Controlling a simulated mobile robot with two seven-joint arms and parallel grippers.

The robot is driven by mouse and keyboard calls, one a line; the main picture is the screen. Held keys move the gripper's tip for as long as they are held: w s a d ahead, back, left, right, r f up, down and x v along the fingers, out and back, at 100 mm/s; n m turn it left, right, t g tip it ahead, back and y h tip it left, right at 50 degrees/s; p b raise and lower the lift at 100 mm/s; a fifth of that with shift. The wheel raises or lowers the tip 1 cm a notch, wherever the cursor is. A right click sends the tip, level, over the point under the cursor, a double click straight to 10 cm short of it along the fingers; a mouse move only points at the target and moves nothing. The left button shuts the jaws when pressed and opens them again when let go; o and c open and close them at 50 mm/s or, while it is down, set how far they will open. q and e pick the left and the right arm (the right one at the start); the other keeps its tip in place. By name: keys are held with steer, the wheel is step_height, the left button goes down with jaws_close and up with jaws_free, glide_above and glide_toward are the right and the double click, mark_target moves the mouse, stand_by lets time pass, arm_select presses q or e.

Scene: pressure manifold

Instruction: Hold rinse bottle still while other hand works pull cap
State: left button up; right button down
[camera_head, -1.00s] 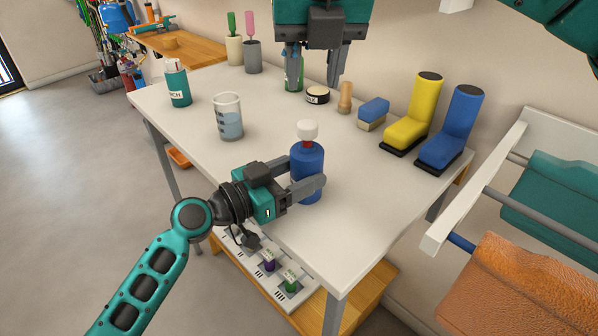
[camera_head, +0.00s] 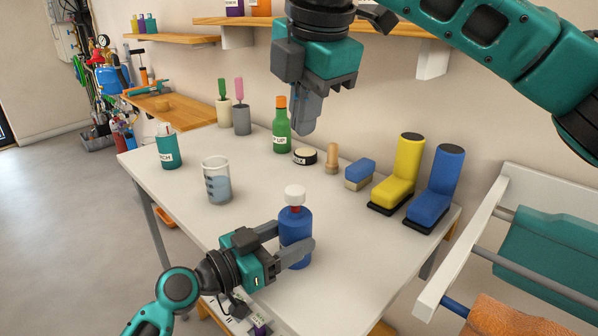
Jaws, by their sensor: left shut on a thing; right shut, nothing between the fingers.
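The rinse bottle (camera_head: 295,228) is blue and stands upright near the front of the white table. Its white pull cap (camera_head: 294,194) sits on top, with a red neck showing under it. My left gripper (camera_head: 301,252) is shut on the bottle's body, coming from the left. My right gripper (camera_head: 306,118) hangs in the air above the back of the table, well above and apart from the cap. Its fingers are together, with nothing held.
Behind the bottle are a green bottle with orange cap (camera_head: 281,128), a round tin (camera_head: 305,156), a wooden peg (camera_head: 332,158) and a blue-topped brush (camera_head: 360,173). A beaker (camera_head: 217,181) and teal can (camera_head: 167,148) stand left. Yellow (camera_head: 398,170) and blue (camera_head: 435,188) boot-shaped items stand right.

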mark_target(294, 188)
steer(key=r+m, duration=0.1)
steer(key=m, duration=0.4)
steer(key=d+r+m, duration=0.1)
steer(key=m, duration=0.5)
steer(key=r+m+g+y, duration=0.1)
steer(key=m, duration=0.4)
steer(key=shift+w+d+r+m, duration=0.15)
steer(key=shift+w+r+m, duration=0.15)
steer(key=shift+w, duration=0.05)
steer(key=x, duration=1.3)
steer(key=shift+s+d+f, duration=0.1)
steer(key=shift+s+d, duration=0.2)
steer(key=shift+s, duration=0.05)
steer(key=shift+f, duration=0.5)
